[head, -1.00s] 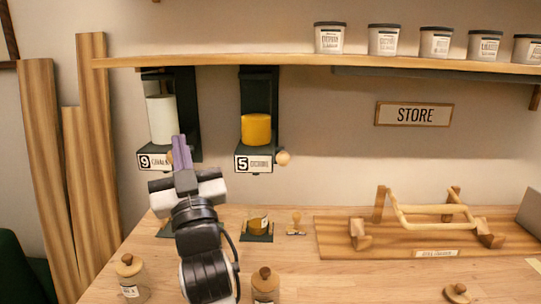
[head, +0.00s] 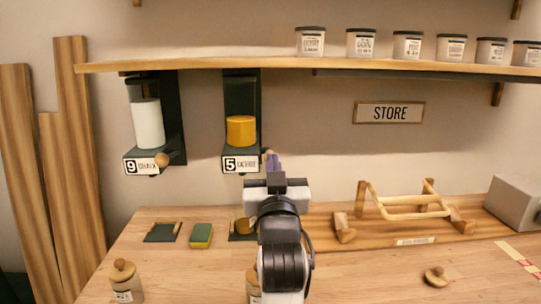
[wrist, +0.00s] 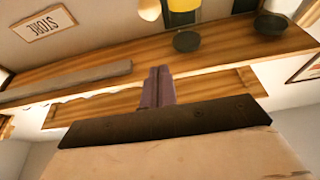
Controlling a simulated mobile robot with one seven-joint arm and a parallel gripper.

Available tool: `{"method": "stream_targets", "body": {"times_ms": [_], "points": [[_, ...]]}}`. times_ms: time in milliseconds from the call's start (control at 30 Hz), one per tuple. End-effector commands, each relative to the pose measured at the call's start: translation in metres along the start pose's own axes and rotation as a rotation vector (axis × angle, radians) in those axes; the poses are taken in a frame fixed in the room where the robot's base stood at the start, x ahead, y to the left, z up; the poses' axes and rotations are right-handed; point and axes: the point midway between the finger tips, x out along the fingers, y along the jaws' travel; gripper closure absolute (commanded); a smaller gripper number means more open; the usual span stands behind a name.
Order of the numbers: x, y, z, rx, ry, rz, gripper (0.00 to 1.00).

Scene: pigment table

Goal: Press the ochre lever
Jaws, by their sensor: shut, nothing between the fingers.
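The ochre dispenser (head: 240,130) hangs under the shelf, with a yellow cylinder and a plate marked 5. Its lever's round wooden knob (head: 267,155) shows only in part, just behind my fingertips. The wrist view, which is upside down, shows a pale knob (wrist: 149,10) at the top, beyond and slightly left of the fingers. My gripper (head: 274,163) is shut and empty, with its purple fingers pointing up at the lower right of the ochre plate. I cannot tell whether the fingers touch the knob.
The white chalk dispenser (head: 147,124), marked 9, hangs to the left with its own knob (head: 162,159). A sponge (head: 201,235), a wooden rack (head: 400,202) and a grey box (head: 516,203) are on the table. The shelf (head: 200,63) runs above.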

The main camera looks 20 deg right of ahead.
Motion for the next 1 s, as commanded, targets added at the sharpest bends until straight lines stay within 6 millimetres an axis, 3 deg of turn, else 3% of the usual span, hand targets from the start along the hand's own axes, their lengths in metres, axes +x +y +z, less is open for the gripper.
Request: {"method": "stream_targets", "body": {"times_ms": [167, 533, 733, 1000], "points": [[0.022, -0.001, -0.003, 0.0, -0.001, -0.001, 1.0], [0.102, -0.001, -0.005, 0.0, -0.002, -0.001, 1.0], [0.091, -0.001, 0.024, 0.0, -0.004, -0.001, 1.0], [0.085, -0.001, 0.037, 0.0, 0.0, -0.001, 1.0]]}}
